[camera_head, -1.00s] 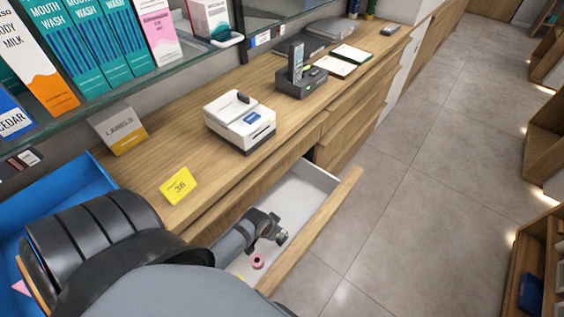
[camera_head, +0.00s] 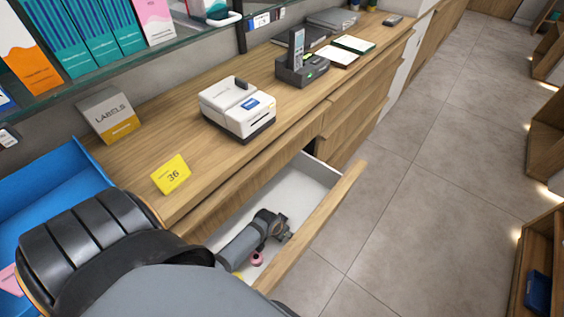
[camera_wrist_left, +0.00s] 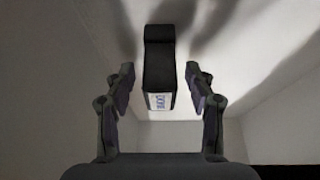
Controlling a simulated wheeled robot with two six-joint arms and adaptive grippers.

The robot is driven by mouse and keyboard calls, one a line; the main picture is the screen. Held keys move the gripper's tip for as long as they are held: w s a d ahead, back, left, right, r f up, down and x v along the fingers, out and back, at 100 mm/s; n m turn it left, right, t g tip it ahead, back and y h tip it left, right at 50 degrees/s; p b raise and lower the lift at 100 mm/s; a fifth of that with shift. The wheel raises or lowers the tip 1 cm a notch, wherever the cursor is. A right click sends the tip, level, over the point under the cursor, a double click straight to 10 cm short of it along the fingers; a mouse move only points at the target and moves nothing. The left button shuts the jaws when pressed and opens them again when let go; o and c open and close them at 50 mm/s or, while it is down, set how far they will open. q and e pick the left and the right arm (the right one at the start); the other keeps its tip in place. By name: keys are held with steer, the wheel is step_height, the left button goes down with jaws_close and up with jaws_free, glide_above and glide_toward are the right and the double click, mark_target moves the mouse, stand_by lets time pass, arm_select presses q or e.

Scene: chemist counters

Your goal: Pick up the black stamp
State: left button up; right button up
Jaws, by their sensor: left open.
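The black stamp (camera_wrist_left: 159,45) is a dark block with a small white and blue label on its near end. In the left wrist view it lies in the pale drawer, between the two fingers of my left gripper (camera_wrist_left: 159,76). A gap shows between the stamp and each finger, so the gripper is open around it and not holding it. In the head view my left gripper (camera_head: 286,233) is down inside the open drawer (camera_head: 318,181), and the stamp is hidden there. My right gripper is not in view.
A pink ring-shaped item (camera_head: 257,258) lies in the drawer beside my left arm. The drawer's wooden front (camera_head: 318,222) and the counter edge flank the arm. A white printer (camera_head: 237,105), yellow card (camera_head: 171,175) and blue tray (camera_head: 60,185) are on the counter.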

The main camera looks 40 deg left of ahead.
arm_select(q)
steer(key=shift+w+f, duration=0.25)
steer(key=shift+f, duration=0.4)
steer(key=shift+c, duration=0.2)
steer(key=c, duration=0.9)
jaws_close()
step_height(320, 180, up, 10)
steer(key=p, duration=0.3)
